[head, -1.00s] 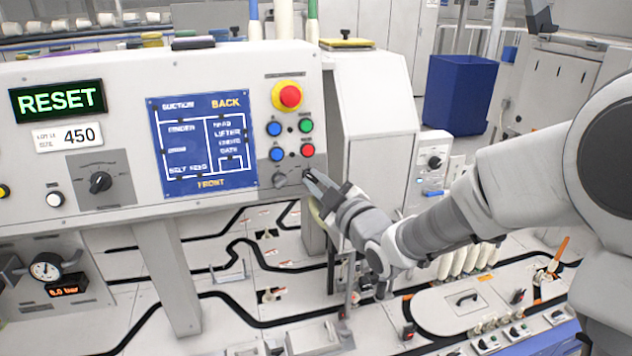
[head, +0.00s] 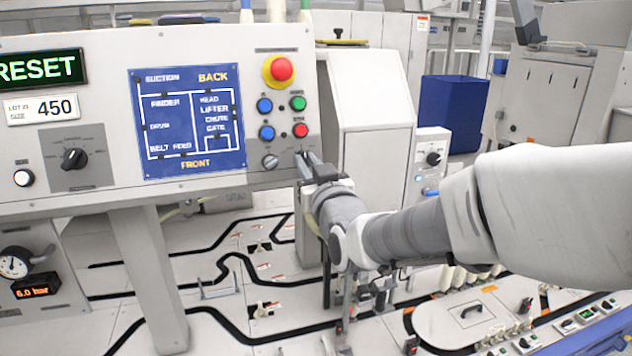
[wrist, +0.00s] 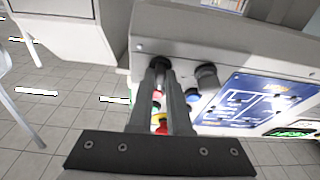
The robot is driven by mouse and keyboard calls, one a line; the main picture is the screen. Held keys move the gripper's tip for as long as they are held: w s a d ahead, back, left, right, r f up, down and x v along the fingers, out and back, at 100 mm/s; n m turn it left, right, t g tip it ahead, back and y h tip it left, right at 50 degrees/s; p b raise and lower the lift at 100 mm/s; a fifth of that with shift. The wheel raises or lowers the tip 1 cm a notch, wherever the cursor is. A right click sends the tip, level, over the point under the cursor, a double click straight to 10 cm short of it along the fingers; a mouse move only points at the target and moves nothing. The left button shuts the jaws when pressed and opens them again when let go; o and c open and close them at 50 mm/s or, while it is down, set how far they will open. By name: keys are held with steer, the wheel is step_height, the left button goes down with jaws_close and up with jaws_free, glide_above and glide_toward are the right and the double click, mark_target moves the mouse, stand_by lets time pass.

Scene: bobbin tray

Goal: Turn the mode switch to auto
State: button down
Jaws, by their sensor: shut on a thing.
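My gripper (head: 306,160) is at the lower right corner of the white control panel (head: 215,45). In the wrist view my gripper (wrist: 166,76) has its two fingers shut on a small dark rotary knob (wrist: 160,63), which I take to be the mode switch. The fingers hide most of it in both views, so its pointer direction cannot be told. A second, grey knob (head: 270,161) sits just left of my gripper; it also shows in the wrist view (wrist: 207,75). The labels by these knobs are too small to read.
Blue, green and red buttons (head: 299,130) and a red emergency stop (head: 281,69) sit above the gripper. A black selector (head: 74,158) is further left on the panel. A white housing (head: 372,95) stands close right. A blue bin (head: 452,110) is behind.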

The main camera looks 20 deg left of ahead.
steer(key=m+h+b, duration=0.1)
steer(key=m+h, duration=0.1)
steer(key=m, duration=0.4)
steer(key=m+t+h+b, duration=0.1)
steer(key=m+h+b, duration=0.1)
steer(key=m, duration=0.3)
steer(key=shift+s+a+r+m, duration=0.1)
steer(key=shift+a+r+m, duration=0.1)
steer(key=shift+m, duration=0.5)
steer(key=c, duration=0.9)
jaws_free()
steer(key=shift+f, duration=0.1)
steer(key=shift+o, duration=0.2)
